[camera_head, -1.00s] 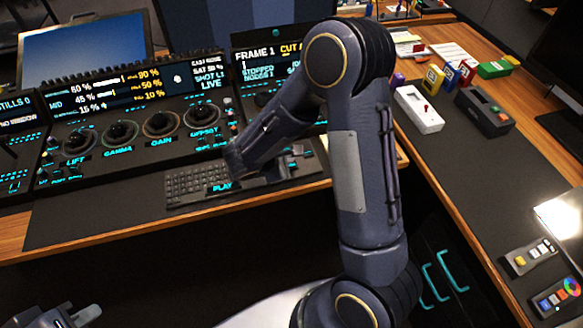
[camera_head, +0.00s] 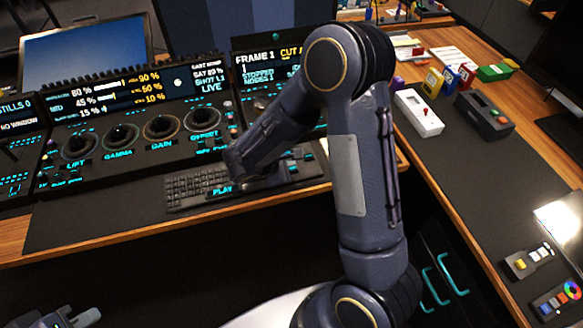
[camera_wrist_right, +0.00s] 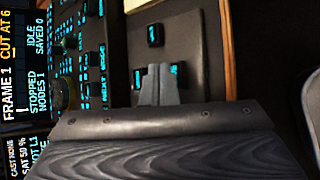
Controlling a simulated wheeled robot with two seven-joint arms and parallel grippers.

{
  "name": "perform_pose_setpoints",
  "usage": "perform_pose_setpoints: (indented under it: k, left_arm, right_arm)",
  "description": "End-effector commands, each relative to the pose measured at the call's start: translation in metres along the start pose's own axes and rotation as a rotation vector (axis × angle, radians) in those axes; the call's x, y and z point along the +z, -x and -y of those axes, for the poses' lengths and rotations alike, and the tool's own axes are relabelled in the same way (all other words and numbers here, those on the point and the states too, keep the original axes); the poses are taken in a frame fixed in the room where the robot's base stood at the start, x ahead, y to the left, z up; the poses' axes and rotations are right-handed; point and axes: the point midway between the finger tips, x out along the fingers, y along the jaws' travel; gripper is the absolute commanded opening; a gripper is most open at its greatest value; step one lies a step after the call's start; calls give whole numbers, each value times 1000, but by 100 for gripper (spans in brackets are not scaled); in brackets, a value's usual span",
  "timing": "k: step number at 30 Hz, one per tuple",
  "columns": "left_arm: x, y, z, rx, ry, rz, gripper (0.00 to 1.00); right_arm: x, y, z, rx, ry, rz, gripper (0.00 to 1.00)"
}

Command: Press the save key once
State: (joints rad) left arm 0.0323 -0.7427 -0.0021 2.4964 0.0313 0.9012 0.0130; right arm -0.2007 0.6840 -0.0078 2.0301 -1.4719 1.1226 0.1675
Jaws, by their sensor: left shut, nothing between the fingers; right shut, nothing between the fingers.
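My right gripper (camera_wrist_right: 157,82) is shut and empty in the right wrist view. Its tips are over the dark key panel (camera_wrist_right: 195,50), among a few dark keys with cyan marks. One key (camera_wrist_right: 155,35) stands beyond the tips, and others lie close on both sides of them. I cannot read which key is the save key, nor tell whether the tips touch anything. The display (camera_wrist_right: 20,75) beside the keys reads "IDLE" and "SAVED 0". In the head view my right arm hides part of this panel. My left gripper (camera_head: 78,317) is shut at the lower left, away from the desk.
A console with several dials (camera_head: 120,135) and a keyboard (camera_head: 195,188) lie left of my right arm. Small boxes, including a white one (camera_head: 418,112) and a dark one (camera_head: 484,113), stand on the right desk. A bare desk mat strip (camera_head: 90,218) lies in front.

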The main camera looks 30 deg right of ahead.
Motion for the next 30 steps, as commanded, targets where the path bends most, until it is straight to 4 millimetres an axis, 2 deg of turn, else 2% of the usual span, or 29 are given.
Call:
perform_pose_setpoints:
  k: [23,30]
  left_arm:
    - [0,0,0,0,0,0,0]
    - [3,-6,3,0,0,0,0]
  right_arm:
    - [0,0,0,0,0,0,0]
    - [-3,-4,3,0,-1,0,0]
